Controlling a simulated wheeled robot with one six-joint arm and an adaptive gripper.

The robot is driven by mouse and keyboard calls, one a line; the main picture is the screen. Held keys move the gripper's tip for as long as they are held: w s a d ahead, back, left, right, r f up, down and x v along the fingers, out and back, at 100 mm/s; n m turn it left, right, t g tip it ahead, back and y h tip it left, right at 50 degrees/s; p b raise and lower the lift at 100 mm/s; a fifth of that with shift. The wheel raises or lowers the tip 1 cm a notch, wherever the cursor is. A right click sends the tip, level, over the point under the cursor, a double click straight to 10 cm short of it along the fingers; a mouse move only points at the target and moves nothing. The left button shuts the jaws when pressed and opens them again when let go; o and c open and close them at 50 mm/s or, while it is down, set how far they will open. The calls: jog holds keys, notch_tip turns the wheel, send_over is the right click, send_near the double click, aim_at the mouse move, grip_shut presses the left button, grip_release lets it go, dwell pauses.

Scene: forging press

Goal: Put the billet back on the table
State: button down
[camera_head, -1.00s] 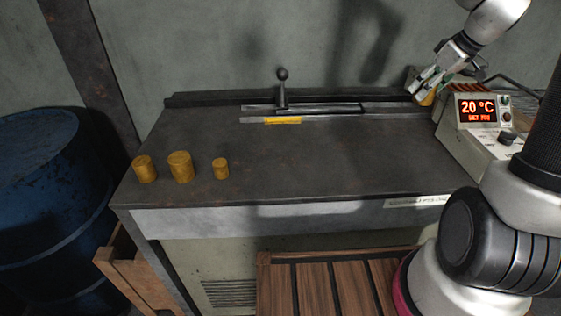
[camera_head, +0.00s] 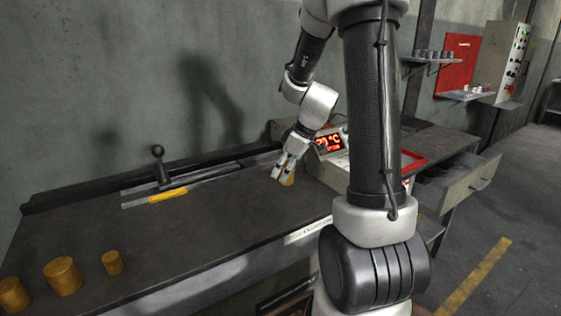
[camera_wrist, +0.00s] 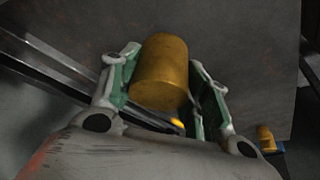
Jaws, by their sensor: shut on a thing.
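My gripper (camera_head: 284,172) is shut on a yellow-brown cylindrical billet (camera_head: 289,180), over the right part of the dark metal table (camera_head: 200,222), left of the control box. I cannot tell whether the billet touches the tabletop. Three similar billets stand at the table's left: a left one (camera_head: 12,295), a larger middle one (camera_head: 63,276) and a small one (camera_head: 113,263).
A lever (camera_head: 160,168) with a yellow-marked slide (camera_head: 168,195) stands at the table's back. The control box (camera_head: 330,145) has a red display. An open drawer (camera_head: 460,187) juts out at the right. The tabletop between the small billet and my gripper is clear.

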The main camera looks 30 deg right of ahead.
jog(key=shift+f, duration=2.2)
jog(key=shift+f, duration=0.1)
jog(key=c, duration=0.7)
grip_release()
jog(key=a+v, duration=0.1)
jog(key=v, duration=1.1)
jog(key=s+a+r+m+h, duration=0.1)
jog(key=s+a+r+m, duration=0.1)
jog(key=s, duration=0.4)
jog(key=s+a+r+m+h, duration=0.1)
jog(key=s+a+r+m, duration=0.1)
jog(key=s, duration=0.5)
jog(key=s+a+r+m, duration=0.3)
jog(key=s+r, duration=0.1)
jog(key=s, duration=0.2)
jog(key=shift+s+r+h, duration=0.15)
jog(key=shift+r+h, duration=0.05)
jog(key=shift+h, duration=0.2)
